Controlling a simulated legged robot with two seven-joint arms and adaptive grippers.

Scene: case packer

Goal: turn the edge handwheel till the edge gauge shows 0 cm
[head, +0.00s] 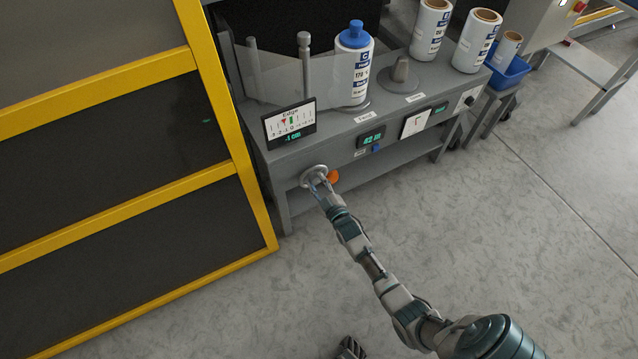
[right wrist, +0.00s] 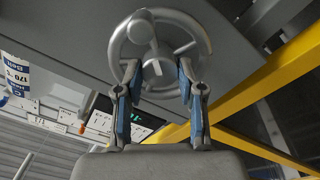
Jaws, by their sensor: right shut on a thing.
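The edge handwheel (head: 309,172) is a grey spoked wheel on the front left of the grey machine. My right gripper (head: 320,187) is shut on it. In the right wrist view the handwheel (right wrist: 116,38) fills the top middle, with its knob at the upper left of the hub. The two fingers of my right gripper (right wrist: 158,88) lie on either side of the wheel's lower part. The edge gauge (head: 289,123) is a small panel on the machine's top left. It reads -1 cm in green, and its red pointer stands left of the green mark.
An orange knob (head: 333,177) sits just right of the handwheel. A yellow-framed dark guard (head: 235,150) stands close on the left. The floor (head: 510,230) in front is clear.

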